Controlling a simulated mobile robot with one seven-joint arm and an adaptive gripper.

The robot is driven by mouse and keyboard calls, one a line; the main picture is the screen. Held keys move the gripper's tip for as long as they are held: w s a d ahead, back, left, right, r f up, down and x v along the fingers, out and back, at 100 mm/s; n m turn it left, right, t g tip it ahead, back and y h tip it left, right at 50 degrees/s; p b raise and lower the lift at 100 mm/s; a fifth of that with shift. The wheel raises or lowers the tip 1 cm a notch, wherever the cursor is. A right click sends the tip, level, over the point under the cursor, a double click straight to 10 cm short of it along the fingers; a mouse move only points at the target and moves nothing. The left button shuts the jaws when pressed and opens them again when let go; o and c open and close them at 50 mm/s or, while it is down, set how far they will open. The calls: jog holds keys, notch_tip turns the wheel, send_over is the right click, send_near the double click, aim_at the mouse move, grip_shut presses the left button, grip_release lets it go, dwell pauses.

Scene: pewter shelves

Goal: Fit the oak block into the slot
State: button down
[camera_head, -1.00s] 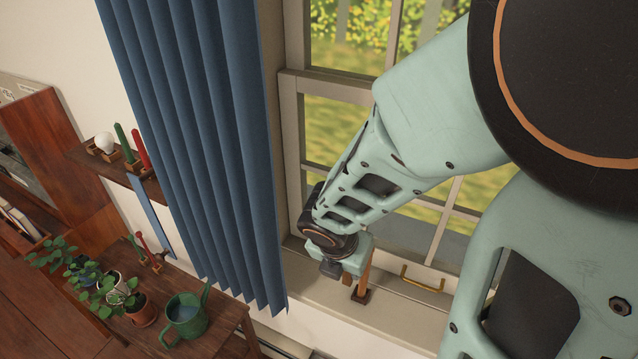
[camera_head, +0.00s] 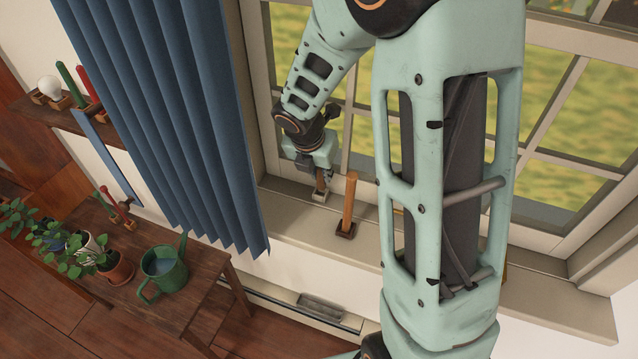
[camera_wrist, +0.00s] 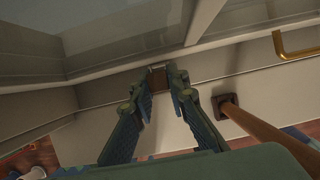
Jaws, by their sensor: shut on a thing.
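My gripper (camera_head: 321,192) is shut on a small brown block, which looks like the oak block (camera_head: 322,178). It is low over the windowsill beside the window frame, left of an upright wooden post. In the wrist view the block (camera_wrist: 158,77) shows between the fingertips (camera_wrist: 158,72), against the lower window frame. I cannot tell whether the block touches the sill or the frame. No slot can be made out clearly; the fingers and block may hide it.
The wooden post (camera_head: 349,195) stands in a dark base on the sill (camera_head: 300,228), close to my gripper. A blue curtain (camera_head: 170,110) hangs at left. A brass handle (camera_wrist: 294,52) is on the window frame. A table (camera_head: 205,290) holds a green watering can (camera_head: 163,268) and plants.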

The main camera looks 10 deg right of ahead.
aim_at(320, 180)
jog(key=shift+w+f, duration=0.25)
jog(key=shift+f, duration=0.15)
jog(key=f+b, duration=0.3)
jog(key=shift+w+f+b, duration=0.2)
jog(key=shift+w+b, duration=0.05)
jog(key=shift+b, duration=0.15)
jog(key=shift+f, duration=0.15)
jog(key=c, duration=1.9)
grip_release()
jog(key=shift+r, duration=0.45)
jog(key=p+v, duration=0.3)
jog(key=v, duration=0.8)
jog(key=shift+s+r, duration=0.15)
jog(key=shift+r, duration=0.1)
